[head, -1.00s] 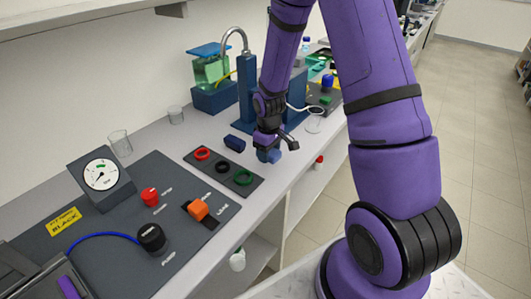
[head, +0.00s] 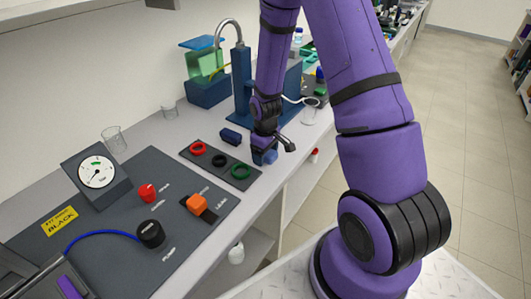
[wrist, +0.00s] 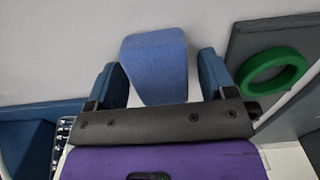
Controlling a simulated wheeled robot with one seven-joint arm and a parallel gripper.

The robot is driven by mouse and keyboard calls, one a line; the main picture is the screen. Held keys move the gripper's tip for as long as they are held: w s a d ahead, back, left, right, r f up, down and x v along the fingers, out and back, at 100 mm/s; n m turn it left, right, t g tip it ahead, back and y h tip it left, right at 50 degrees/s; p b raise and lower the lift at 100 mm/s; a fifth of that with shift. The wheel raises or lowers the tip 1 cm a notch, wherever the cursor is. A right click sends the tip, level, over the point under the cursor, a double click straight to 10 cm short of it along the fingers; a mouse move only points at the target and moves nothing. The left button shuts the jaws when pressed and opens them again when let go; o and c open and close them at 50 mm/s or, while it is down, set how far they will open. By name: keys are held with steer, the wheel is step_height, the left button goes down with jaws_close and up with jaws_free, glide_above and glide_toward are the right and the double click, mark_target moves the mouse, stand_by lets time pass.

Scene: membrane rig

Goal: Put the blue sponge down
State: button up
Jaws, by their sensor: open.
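The blue sponge (wrist: 157,65) is in the wrist view between the two fingers of my gripper (wrist: 161,80), with a narrow gap on each side. The fingers are open around it. In the head view, my gripper (head: 268,148) is over the front part of the bench, just right of the ring plate. The sponge (head: 270,157) shows small below it, partly hidden by the gripper. It appears to be at the bench top, but its underside is hidden.
A dark plate (head: 215,161) with red, black and green rings lies to the left of the gripper. A dark blue block (head: 231,136) is behind it. A blue stand (head: 243,85) with a metal spout is at the back. The bench's front edge is close.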

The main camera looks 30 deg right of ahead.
steer(key=shift+r, duration=0.1)
steer(key=s+a+r+t, duration=0.1)
steer(key=s+r, duration=0.1)
steer(key=r, duration=0.9)
steer(key=s+a+r, duration=0.1)
steer(key=r, duration=1)
steer(key=s+a+r+m+t, duration=0.2)
steer(key=s+r, duration=0.6)
steer(key=s, duration=0.2)
steer(key=s+a+r+m+t, duration=0.2)
steer(key=s+r, duration=0.7)
steer(key=s, duration=0.1)
steer(key=shift+s+a, duration=0.3)
steer(key=shift+s, duration=0.1)
steer(key=shift+o, duration=0.6)
steer(key=shift+w, duration=0.1)
